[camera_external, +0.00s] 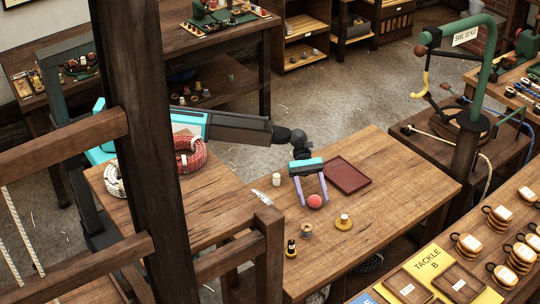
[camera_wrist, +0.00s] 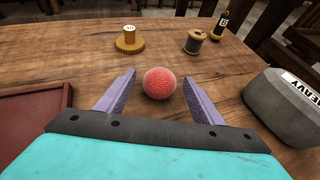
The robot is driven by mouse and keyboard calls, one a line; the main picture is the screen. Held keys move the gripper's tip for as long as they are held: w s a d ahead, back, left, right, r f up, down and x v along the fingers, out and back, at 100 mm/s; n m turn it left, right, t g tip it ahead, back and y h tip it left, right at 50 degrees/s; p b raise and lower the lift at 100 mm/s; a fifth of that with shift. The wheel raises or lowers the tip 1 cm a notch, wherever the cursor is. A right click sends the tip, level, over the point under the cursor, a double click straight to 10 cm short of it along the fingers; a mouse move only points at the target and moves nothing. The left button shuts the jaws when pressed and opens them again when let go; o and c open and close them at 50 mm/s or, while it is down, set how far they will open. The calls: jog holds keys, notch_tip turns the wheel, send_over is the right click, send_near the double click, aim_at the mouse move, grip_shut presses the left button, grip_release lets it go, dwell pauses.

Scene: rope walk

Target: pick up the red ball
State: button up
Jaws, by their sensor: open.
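The red ball (camera_external: 314,201) rests on the wooden table (camera_external: 400,185). In the wrist view (camera_wrist: 160,75) one finger stands on each side of the ball, with a gap to the left finger and a narrower one to the right. The ball is between the fingertips and not gripped.
A dark red tray (camera_external: 347,174) lies beside my gripper. A yellow-based spool (camera_external: 344,222), a thread reel (camera_external: 306,231) and a dark bottle (camera_external: 291,248) stand near the ball. A grey weight marked HEAVY (camera_wrist: 282,108) sits at right in the wrist view.

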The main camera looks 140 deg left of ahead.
aim_at(315, 197)
jog(key=shift+x, duration=0.9)
jog(key=c, duration=1.1)
jog(key=shift+r, duration=0.15)
notch_tip(315, 197, up, 18)
jog(key=shift+f+b, duration=0.1)
jog(key=shift+b, duration=0.5)
